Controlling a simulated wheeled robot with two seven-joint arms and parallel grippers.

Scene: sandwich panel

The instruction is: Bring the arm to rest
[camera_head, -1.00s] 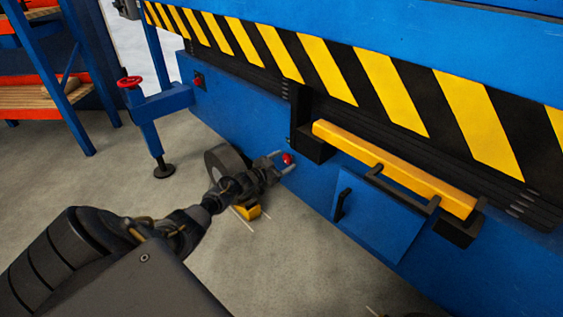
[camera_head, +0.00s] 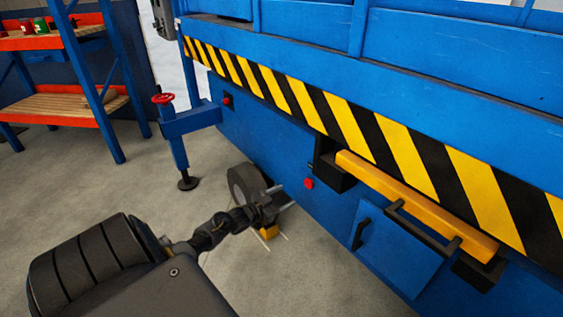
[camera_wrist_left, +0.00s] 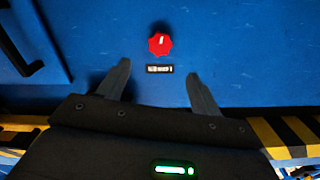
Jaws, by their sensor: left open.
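My left gripper (camera_head: 281,197) is open and empty in the head view, in front of the blue machine panel (camera_head: 262,150). A red knob (camera_head: 309,183) on the panel is to the right of its fingertips, with a gap between them. In the left wrist view my left gripper (camera_wrist_left: 158,82) shows two spread fingers, and the red knob (camera_wrist_left: 160,43) with a white pointer mark lies beyond them. A small label (camera_wrist_left: 160,69) sits beside the knob. A green-lit display (camera_wrist_left: 175,170) shows at the bottom. My right gripper is not in view.
A blue door (camera_head: 400,250) with a black handle and a yellow bar (camera_head: 415,205) stick out at right. A wheel (camera_head: 243,185) and yellow chock stand behind my left gripper. A blue outrigger (camera_head: 178,150) and shelf rack (camera_head: 65,105) stand at left. Grey floor is open between.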

